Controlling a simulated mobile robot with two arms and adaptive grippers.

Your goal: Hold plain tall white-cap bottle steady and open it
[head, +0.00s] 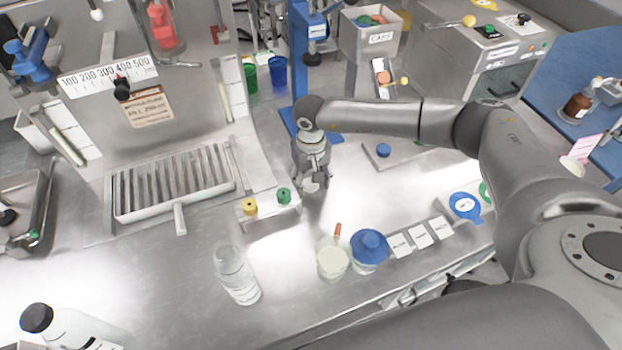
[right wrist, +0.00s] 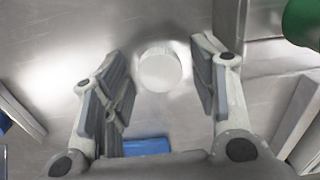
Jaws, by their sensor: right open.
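A tall clear bottle (head: 237,275) with a label stands on the steel bench in the head view, left of centre and near the front. I see no white cap on its neck. My right gripper (head: 312,180) points down over the bench, behind and to the right of this bottle and apart from it. In the right wrist view my right gripper (right wrist: 160,85) is open. A round white ribbed cap (right wrist: 160,67) shows between its fingertips, with a gap on both sides. It seems to lie on the bench. My left gripper is not in view.
A small stand with yellow and green caps (head: 268,212) is close left of the right gripper. A cup of pale liquid (head: 332,262) and a blue-lidded jar (head: 369,250) stand in front. A black-capped bottle (head: 70,328) is at the lower left. A blue post (head: 299,60) rises behind.

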